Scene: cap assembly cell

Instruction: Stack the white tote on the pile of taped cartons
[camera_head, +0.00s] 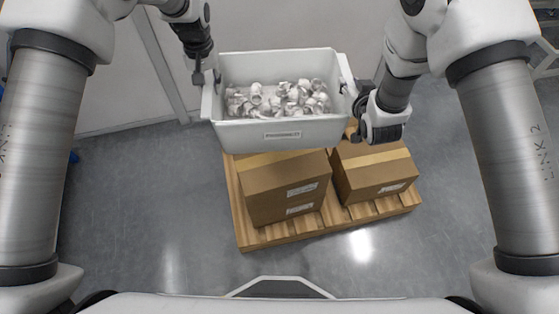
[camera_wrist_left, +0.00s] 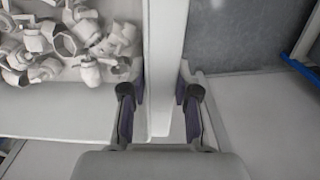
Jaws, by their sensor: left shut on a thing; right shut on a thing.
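The white tote (camera_head: 280,132) is held between my two grippers above the taped cartons. It is filled with several whitish cap-like parts, and a label shows on its near side. My left gripper (camera_head: 197,79) is shut on the tote's left rim. In the left wrist view its fingers (camera_wrist_left: 160,105) sit on both sides of the tote's wall (camera_wrist_left: 164,60). My right gripper (camera_head: 357,105) is shut on the tote's right rim. The taped cartons, one at left (camera_head: 285,195) and one at right (camera_head: 375,175), stand below the tote, which hides their far parts.
The cartons stand on a wooden pallet (camera_head: 282,234) on the grey floor (camera_head: 130,190). A pale wall or panel (camera_head: 120,75) stands behind at the left. The floor left of the pallet is clear. A blue bar (camera_wrist_left: 302,70) shows in the left wrist view.

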